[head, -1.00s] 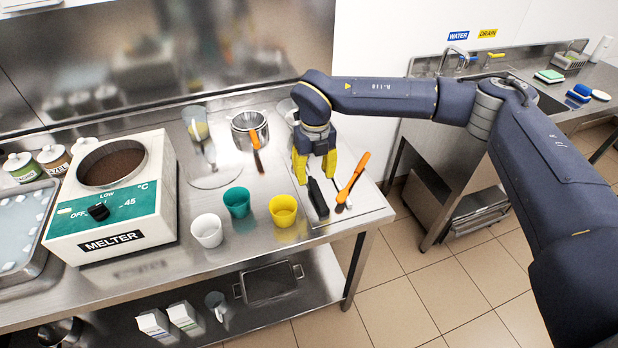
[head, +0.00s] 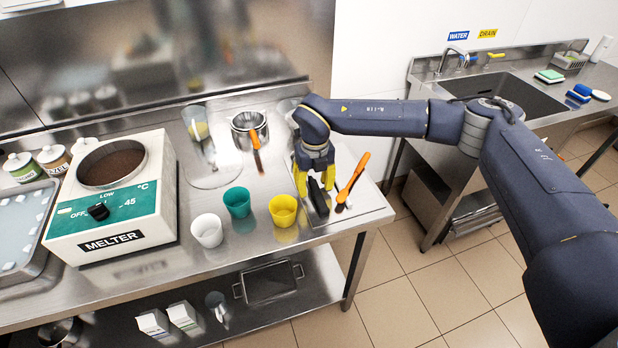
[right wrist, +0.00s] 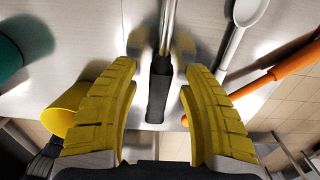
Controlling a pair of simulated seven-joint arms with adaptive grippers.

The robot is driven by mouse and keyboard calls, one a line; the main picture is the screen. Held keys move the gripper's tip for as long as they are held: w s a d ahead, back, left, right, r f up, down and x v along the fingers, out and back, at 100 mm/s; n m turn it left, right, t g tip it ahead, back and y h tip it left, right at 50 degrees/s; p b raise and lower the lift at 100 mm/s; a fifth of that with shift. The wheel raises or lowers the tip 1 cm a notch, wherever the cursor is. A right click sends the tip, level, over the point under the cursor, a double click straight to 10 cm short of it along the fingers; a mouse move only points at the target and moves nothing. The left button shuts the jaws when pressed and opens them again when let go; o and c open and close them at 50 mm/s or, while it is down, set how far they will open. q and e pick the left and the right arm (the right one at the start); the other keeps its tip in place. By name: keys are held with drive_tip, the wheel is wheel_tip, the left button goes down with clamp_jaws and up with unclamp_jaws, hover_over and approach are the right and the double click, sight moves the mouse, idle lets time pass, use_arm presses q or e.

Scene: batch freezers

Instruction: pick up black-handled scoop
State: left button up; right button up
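The black-handled scoop lies on a tray at the right end of the steel counter; its black handle (head: 319,204) shows below my right gripper (head: 315,186) in the head view. In the right wrist view, the black handle (right wrist: 158,92) lies between the two yellow fingers of the right gripper (right wrist: 160,48). There is a visible gap on each side of it, so the fingers are open around or just above it. The scoop's far end is hidden by the gripper in the head view. My left gripper is not in view.
An orange-handled spoon (head: 352,180) lies close on the right. A yellow cup (head: 283,211), a teal cup (head: 238,203) and a white cup (head: 207,231) stand to the left. The melter (head: 115,190) is further left. A pot (head: 248,130) stands behind.

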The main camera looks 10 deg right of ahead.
clamp_jaws()
idle(0.3)
